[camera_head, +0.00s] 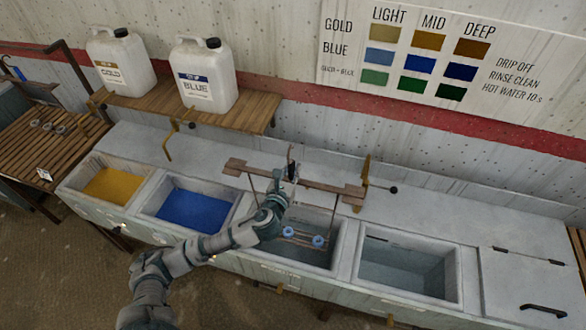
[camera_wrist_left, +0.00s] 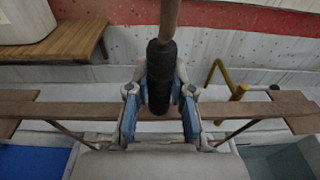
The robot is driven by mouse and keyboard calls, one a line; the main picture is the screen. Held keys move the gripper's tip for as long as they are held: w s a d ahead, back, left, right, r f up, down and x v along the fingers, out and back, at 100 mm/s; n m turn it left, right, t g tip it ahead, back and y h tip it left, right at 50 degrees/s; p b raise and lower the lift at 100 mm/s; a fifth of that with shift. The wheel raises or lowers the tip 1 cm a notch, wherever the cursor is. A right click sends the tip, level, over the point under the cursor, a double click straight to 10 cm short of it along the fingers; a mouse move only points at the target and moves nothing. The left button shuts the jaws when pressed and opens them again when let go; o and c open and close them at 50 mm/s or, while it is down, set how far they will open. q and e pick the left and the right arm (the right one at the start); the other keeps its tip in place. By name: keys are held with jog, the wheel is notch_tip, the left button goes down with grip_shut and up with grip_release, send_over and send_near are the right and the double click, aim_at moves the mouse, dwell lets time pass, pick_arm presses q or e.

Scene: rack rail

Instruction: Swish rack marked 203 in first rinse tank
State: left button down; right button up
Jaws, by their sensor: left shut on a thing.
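My left gripper (camera_head: 286,182) is shut on the dark upright handle of the rack; in the left wrist view its blue-padded fingers (camera_wrist_left: 160,110) close around the black grip (camera_wrist_left: 161,75). The rack's brown crossbar (camera_head: 322,186) spans the third tank from the left, with thin rods hanging down from it. Small blue pieces (camera_head: 318,241) sit on the rack's lower part, inside that tank (camera_head: 337,263). My arm hides part of the rack and the tank's left side. I cannot read a number on the rack. My right gripper is not in view.
A tank with yellow liquid (camera_head: 112,186) and one with blue liquid (camera_head: 194,211) stand to the left. Another tank (camera_head: 408,270) and a lidded section (camera_head: 523,284) are to the right. A brass tap (camera_head: 363,180) stands behind the crossbar's right end. Two jugs stand on a shelf behind.

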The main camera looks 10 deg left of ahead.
pick_arm(q)
jog(key=shift+r, duration=0.2)
jog(key=shift+d, duration=0.25)
jog(key=shift+d+f, duration=0.2)
jog(key=shift+d, duration=0.1)
notch_tip(320, 180, down, 4)
jog(key=shift+r+b, duration=0.25)
jog(key=shift+b, duration=0.85)
notch_tip(320, 180, down, 15)
jog(key=b, duration=0.7)
jog(key=shift+a+r+b, duration=0.2)
jog(key=shift+a+b, duration=0.1)
jog(key=shift+b, duration=0.05)
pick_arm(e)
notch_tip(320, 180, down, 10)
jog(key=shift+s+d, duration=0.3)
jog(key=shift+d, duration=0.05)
pick_arm(q)
jog(key=shift+s, duration=0.15)
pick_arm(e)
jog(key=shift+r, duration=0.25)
